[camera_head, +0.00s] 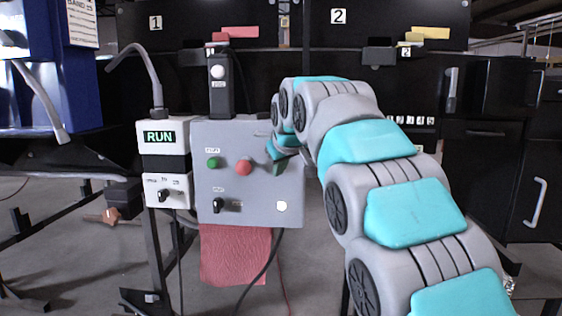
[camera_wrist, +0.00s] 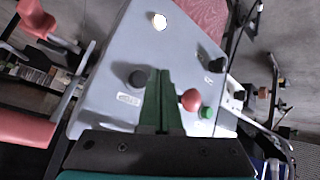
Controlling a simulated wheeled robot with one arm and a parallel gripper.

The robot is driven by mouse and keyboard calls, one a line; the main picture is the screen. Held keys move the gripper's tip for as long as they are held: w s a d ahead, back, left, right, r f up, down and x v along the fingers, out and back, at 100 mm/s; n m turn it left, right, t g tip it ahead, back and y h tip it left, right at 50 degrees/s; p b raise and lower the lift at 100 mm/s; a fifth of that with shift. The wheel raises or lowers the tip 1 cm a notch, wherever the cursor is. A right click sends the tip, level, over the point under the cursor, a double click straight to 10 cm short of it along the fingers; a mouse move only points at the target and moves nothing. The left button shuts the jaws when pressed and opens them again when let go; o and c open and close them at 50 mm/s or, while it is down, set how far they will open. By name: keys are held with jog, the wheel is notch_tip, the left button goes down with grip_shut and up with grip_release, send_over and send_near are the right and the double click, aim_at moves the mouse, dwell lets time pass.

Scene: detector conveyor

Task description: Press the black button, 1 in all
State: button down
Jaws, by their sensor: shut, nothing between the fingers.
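The grey control panel (camera_head: 240,215) faces me in the head view and also fills much of the wrist view (camera_wrist: 110,60). In the wrist view a round black button (camera_wrist: 137,79) sits on it, with a small white label beside it. My gripper (camera_wrist: 160,72) is shut and empty, its green fingers together, with the tips just right of the black button in that picture. I cannot tell whether they touch the panel. In the head view my gripper (camera_head: 277,172) is in front of the panel's right side, and the black button is hidden behind my arm.
The panel also bears a green button (camera_head: 213,162), a red button (camera_head: 243,167), a black knob (camera_head: 218,204) and a white button (camera_head: 282,206). A box reading RUN (camera_head: 160,137) stands at its left. A red cloth (camera_head: 235,255) hangs below.

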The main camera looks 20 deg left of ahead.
jog(key=shift+w+a+p, duration=0.25)
jog(key=shift+w+p, duration=0.1)
jog(key=shift+w, duration=0.8)
dwell(1.2)
jog(key=shift+w+a+p, duration=0.1)
jog(key=shift+w+p, duration=0.15)
jog(key=shift+p, duration=0.1)
jog(key=shift+w+a+p, duration=0.1)
jog(key=shift+w+p, duration=0.25)
jog(key=shift+w, duration=0.15)
dwell(0.6)
dwell(0.4)
jog(key=shift+s+d+f+b, duration=0.1)
jog(key=shift+s+d+b, duration=0.1)
jog(key=shift+s+b, duration=0.55)
jog(key=shift+s, duration=0.2)
